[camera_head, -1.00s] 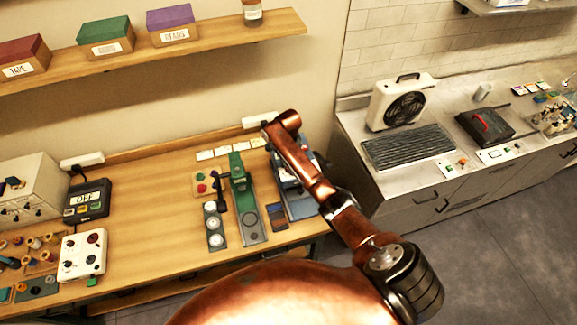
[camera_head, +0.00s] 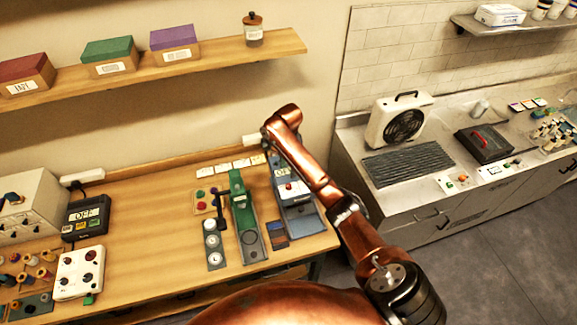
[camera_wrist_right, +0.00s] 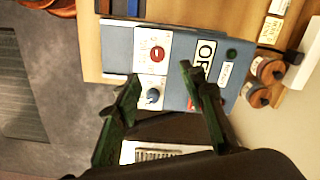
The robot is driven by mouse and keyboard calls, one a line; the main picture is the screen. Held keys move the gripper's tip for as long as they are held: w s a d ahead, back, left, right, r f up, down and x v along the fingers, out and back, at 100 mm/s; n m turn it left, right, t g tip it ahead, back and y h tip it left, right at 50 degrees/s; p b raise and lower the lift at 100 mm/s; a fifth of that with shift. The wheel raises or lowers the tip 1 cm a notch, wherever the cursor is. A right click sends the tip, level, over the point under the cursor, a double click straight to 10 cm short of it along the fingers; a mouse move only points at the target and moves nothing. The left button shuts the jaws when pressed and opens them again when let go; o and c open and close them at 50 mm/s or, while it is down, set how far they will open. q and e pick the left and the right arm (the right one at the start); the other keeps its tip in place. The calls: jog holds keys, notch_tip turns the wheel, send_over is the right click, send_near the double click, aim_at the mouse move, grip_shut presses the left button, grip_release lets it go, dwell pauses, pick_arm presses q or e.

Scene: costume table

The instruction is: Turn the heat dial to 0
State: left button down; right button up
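A blue-grey machine (camera_head: 298,222) stands at the right end of the wooden table, partly behind my right arm. In the right wrist view its white panel (camera_wrist_right: 180,46) carries a red knob (camera_wrist_right: 157,54) and a dark blue knob (camera_wrist_right: 153,96). The lettering is too small to tell which is the heat dial. Contact cannot be told. The head view does not show these fingers clearly. My left gripper is not in view.
A green tool (camera_head: 243,205) with a black handle stands left of the machine. A black device (camera_head: 86,216) and a white control box (camera_head: 79,272) are further left. Spools (camera_wrist_right: 258,95) lie beside the machine in the wrist view. A shelf (camera_head: 225,52) hangs above.

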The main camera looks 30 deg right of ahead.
jog(key=shift+s+r, duration=0.2)
jog(key=shift+r, duration=0.65)
jog(key=shift+f, duration=0.1)
